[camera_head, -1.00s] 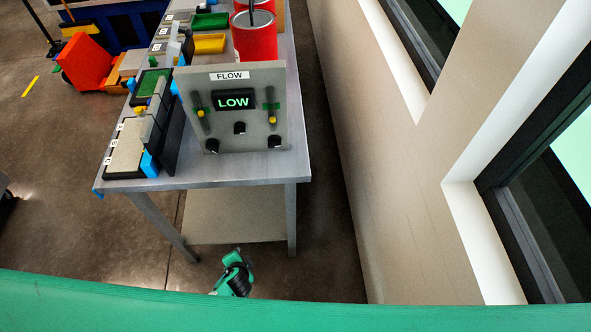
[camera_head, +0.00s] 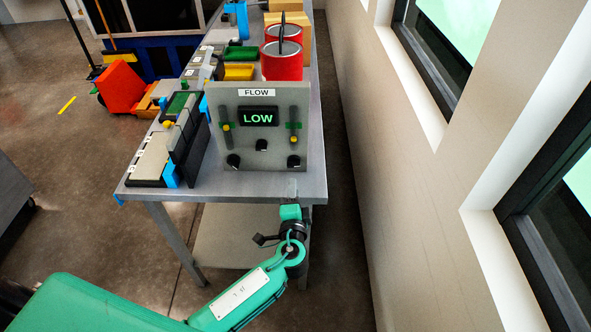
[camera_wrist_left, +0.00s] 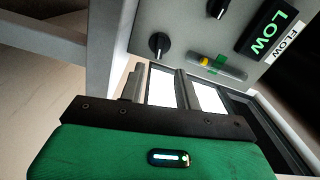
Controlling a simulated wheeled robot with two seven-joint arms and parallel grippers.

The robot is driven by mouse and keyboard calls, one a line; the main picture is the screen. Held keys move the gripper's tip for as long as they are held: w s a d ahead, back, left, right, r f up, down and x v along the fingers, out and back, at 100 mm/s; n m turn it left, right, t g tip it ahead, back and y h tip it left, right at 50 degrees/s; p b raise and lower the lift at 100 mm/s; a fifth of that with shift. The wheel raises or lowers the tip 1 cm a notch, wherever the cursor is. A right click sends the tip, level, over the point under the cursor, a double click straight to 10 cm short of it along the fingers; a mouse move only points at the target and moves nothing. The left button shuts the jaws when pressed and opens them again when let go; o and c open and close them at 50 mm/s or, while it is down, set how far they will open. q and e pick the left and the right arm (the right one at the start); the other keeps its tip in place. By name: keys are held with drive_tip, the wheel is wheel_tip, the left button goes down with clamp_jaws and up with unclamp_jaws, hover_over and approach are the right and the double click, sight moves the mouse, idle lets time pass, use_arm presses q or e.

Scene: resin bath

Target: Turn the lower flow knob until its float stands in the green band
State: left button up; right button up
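The grey flow panel (camera_head: 245,183) stands upright on the table and its display (camera_head: 258,117) reads LOW. Three black knobs show: left (camera_head: 233,161), middle (camera_head: 262,145) and right (camera_head: 294,161). The left gauge's yellow float (camera_head: 226,127) is at its green mark. The right gauge's yellow float (camera_head: 294,140) sits below its green band (camera_head: 294,125). In the left wrist view, the right knob (camera_wrist_left: 160,43) and that float (camera_wrist_left: 203,62) lie beyond the fingers. My left gripper (camera_head: 291,190) is below the right knob, apart from it; its fingers (camera_wrist_left: 160,88) look spread and empty. My right gripper is out of view.
The metal table (camera_head: 235,190) has its front edge close to my left gripper. Black-and-grey trays (camera_head: 155,158) stand left of the panel and red cans (camera_head: 282,65) behind it. A wall with windows (camera_head: 400,120) runs along the right.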

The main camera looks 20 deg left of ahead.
sight(294, 167)
use_arm(q)
drive_tip(key=p+x, duration=0.1)
drive_tip(key=x, duration=0.6)
drive_tip(key=shift+w+a+f, duration=0.1)
drive_tip(key=shift+w+a, duration=0.05)
drive_tip(key=shift+w, duration=0.25)
drive_tip(key=shift+c, duration=0.2)
clamp_jaws()
